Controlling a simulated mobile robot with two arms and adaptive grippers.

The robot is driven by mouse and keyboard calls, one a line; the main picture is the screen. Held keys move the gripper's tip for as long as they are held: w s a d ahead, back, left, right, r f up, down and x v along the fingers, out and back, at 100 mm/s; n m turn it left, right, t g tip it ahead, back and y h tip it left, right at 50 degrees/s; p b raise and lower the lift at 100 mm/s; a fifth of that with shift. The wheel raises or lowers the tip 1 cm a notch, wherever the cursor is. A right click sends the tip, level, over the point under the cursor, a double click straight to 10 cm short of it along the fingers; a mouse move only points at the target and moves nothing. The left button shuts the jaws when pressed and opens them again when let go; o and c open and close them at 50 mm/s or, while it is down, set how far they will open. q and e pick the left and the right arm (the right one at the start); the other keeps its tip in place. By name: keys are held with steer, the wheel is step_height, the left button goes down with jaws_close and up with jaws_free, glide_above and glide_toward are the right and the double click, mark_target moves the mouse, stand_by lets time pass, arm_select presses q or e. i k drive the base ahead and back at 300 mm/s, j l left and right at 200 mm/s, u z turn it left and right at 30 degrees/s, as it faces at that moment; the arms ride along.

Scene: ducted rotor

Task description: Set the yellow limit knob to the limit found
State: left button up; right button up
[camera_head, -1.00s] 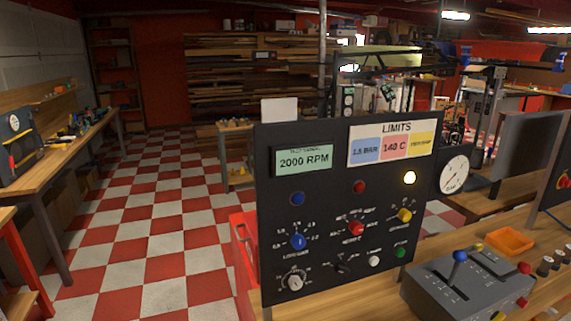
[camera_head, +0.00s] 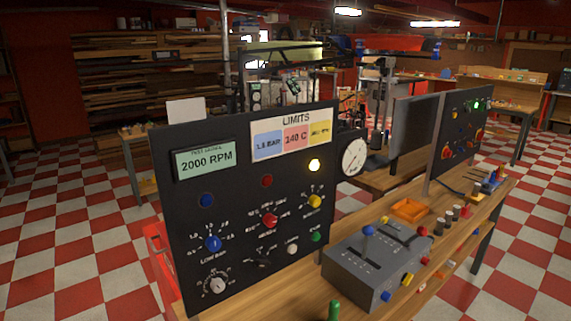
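The black control panel (camera_head: 180,260) stands on the wooden bench. A display (camera_head: 206,160) reads 2000 RPM. The yellow knob's exact pointer setting is too small to tell. Neither gripper is in view.
A grey lever box (camera_head: 375,265) with a blue-topped lever stands on the bench right of the panel. Behind it are an orange tray (camera_head: 410,209) and a round gauge (camera_head: 354,157). A second dark panel (camera_head: 460,135) with a green lamp stands farther right. Checkered floor is open at left.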

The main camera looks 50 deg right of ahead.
mark_target(315, 201)
steer(key=z, duration=1.45)
steer(key=k+l, duration=0.05)
